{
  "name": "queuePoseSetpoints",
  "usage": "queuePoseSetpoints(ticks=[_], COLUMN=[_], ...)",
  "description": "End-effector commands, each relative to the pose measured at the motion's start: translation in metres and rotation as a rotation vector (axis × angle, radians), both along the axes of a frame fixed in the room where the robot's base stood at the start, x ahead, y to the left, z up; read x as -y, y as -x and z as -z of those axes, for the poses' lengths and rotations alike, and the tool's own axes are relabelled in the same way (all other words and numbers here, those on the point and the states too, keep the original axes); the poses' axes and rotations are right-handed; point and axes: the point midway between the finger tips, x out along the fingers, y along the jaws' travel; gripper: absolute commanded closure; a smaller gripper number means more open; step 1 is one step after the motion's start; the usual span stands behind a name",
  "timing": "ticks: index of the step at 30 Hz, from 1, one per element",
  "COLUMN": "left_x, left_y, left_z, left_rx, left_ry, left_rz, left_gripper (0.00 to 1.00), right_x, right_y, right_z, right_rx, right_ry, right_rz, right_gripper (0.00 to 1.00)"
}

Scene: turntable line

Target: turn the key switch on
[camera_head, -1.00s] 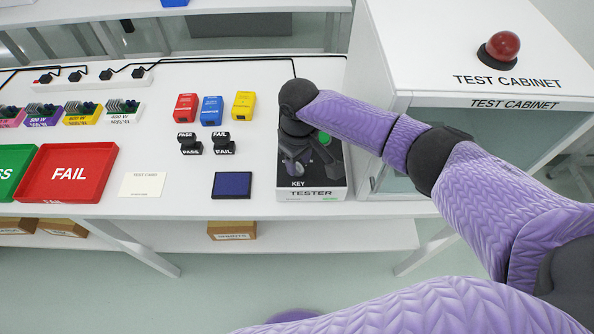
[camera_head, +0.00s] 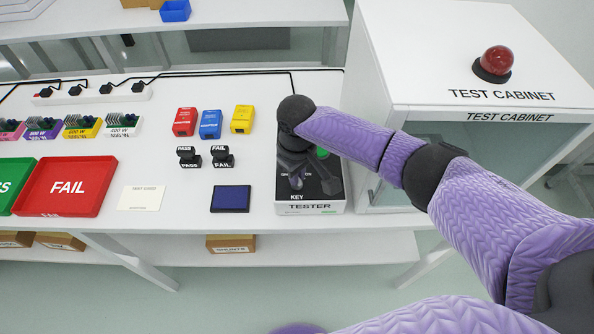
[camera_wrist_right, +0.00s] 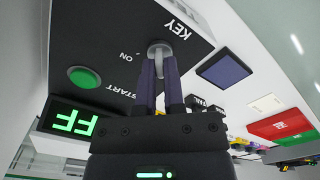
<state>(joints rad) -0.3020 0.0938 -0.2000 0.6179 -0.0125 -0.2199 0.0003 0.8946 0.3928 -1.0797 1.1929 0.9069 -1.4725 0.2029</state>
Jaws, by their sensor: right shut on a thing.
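The tester (camera_head: 310,208) is a black-topped box on the white table, marked KEY at its front edge. In the right wrist view its panel (camera_wrist_right: 95,25) carries the grey key switch (camera_wrist_right: 159,46), between the words KEY and ON. My right gripper (camera_wrist_right: 159,72) is shut on the key switch from above, with the fingertips around its head. In the head view the right gripper (camera_head: 299,178) and wrist cover much of the tester's top. The tester's display (camera_wrist_right: 75,122) shows green letters reading FF, partly cut off. My left gripper is not in view.
A green START button (camera_wrist_right: 84,77) is beside the key switch. The test cabinet (camera_head: 400,90) with a red lamp (camera_head: 497,61) stands close on the right. Left of the tester are a blue pad (camera_head: 230,199), PASS and FAIL stamps (camera_head: 204,157), and a red FAIL tray (camera_head: 67,187).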

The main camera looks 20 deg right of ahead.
Motion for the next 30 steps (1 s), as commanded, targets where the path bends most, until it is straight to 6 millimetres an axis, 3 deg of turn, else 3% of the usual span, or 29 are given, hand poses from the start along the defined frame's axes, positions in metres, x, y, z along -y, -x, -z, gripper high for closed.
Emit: queuePoseSetpoints(ticks=[15, 30], left_x=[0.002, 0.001], left_y=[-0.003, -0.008], left_z=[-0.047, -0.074], left_rx=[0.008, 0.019], left_ry=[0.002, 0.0], left_rz=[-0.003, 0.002], left_gripper=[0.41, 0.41], right_x=[-0.001, -0.001], right_y=[0.002, 0.002], right_z=[-0.003, -0.001], right_rx=[-0.006, -0.005], right_ry=[0.0, -0.001], right_rz=[0.408, 0.883], right_gripper=[1.0, 1.0])
